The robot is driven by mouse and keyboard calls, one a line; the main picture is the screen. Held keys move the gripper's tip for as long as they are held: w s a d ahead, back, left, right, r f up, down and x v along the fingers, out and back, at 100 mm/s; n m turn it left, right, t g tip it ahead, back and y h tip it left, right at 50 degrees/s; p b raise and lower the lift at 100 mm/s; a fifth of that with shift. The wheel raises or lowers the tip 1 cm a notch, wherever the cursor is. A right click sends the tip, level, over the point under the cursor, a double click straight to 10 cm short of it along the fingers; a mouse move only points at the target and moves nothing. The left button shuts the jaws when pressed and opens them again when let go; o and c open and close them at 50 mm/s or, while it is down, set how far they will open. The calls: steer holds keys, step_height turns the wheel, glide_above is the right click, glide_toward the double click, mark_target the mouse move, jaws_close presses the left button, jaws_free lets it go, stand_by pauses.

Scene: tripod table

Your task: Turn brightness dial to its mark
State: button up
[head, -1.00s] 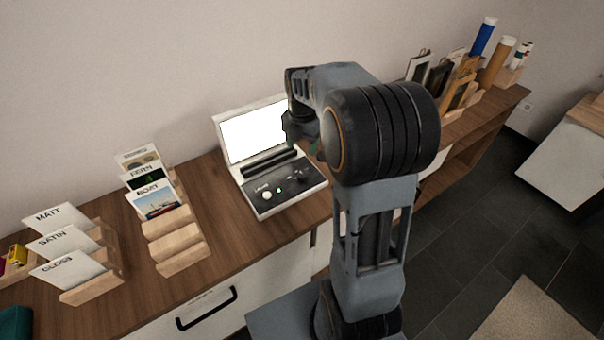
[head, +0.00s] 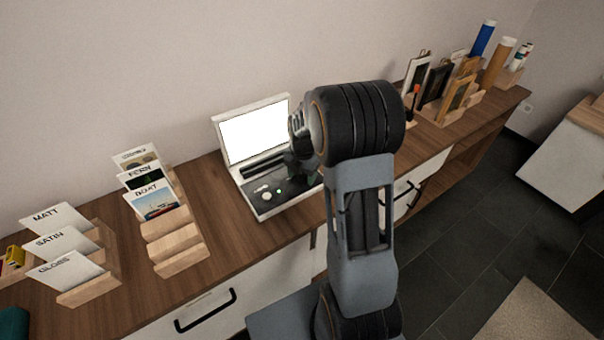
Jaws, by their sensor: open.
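The device with the dials (head: 248,204) stands on the wooden counter, its white lit screen (head: 254,136) upright at the back. On its dark front panel I see a pale round knob (head: 266,196) and a small green light (head: 279,192). The right part of the panel is hidden behind my gripper and arm, so the brightness dial and its mark cannot be made out. My gripper (head: 304,176) is low over the right side of the panel, open, its fingers dark and partly hidden. I cannot tell whether it touches a knob.
Wooden card holders with BOAT and FERN cards (head: 155,200) and with MATT, SATIN and GLOSS cards (head: 68,262) stand to the left. Frames (head: 436,80) and tubes (head: 497,62) stand at the far right. Bare counter (head: 215,205) lies left of the device.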

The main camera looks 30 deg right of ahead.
steer(key=c, duration=0.9)
steer(key=shift+m, duration=0.3)
steer(key=m, duration=0.4)
steer(key=shift+m, duration=2.5)
steer(key=o, duration=0.9)
